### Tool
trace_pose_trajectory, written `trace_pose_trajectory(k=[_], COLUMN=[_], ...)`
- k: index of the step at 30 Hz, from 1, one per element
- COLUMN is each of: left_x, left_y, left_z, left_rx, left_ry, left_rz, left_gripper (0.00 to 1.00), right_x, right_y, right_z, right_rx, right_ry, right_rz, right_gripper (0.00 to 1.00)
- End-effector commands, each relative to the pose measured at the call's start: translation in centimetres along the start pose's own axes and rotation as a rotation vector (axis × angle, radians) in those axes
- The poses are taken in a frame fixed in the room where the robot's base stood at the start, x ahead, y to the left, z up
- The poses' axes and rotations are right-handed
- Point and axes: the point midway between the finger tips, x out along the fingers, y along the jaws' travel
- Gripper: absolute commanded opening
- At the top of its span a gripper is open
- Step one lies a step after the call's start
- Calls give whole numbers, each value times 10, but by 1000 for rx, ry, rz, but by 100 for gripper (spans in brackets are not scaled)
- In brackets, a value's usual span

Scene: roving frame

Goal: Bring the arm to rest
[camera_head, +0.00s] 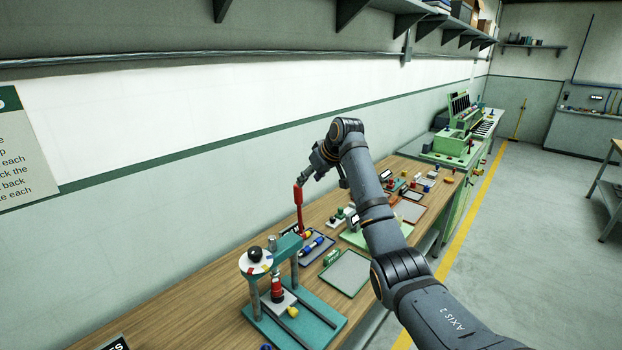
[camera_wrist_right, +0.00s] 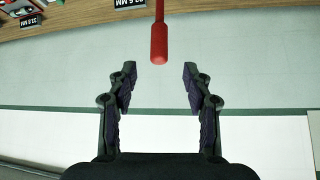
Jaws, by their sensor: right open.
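My right arm (camera_head: 378,220) reaches in from the lower right over the workbench. Its gripper (camera_head: 304,179) is above the bench, near the top of an upright red handle (camera_head: 299,208). In the right wrist view the two fingers of the right gripper (camera_wrist_right: 158,90) are spread apart with nothing between them. The red handle (camera_wrist_right: 159,42) stands beyond the fingertips there, apart from them. My left gripper does not show in either view.
A wooden bench (camera_head: 190,310) runs along the wall. A teal press (camera_head: 322,318) stands at the front, with trays (camera_head: 347,272) and small parts behind it. A green machine (camera_head: 456,140) stands farther back.

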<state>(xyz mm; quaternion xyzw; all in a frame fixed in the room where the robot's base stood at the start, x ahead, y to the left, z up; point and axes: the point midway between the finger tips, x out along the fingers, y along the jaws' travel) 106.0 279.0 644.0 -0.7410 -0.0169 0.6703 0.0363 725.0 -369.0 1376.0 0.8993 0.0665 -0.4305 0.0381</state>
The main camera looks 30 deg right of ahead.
Motion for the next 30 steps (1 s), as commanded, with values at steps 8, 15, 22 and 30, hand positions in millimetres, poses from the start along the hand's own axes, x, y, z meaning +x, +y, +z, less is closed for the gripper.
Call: trace_pose_trajectory(k=[8,15,22,30], left_x=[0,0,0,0], left_y=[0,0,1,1], left_z=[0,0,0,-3], left_rx=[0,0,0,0], left_ry=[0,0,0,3], left_rz=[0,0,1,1], left_gripper=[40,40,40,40], right_x=[0,16,93,91], right_y=[0,-7,-67,-143], right_z=[0,18,161,349], right_rx=[0,-9,-59,-56], right_ry=[1,-22,-152,-269], right_rz=[0,8,59,85], right_gripper=[50,50,50,50])
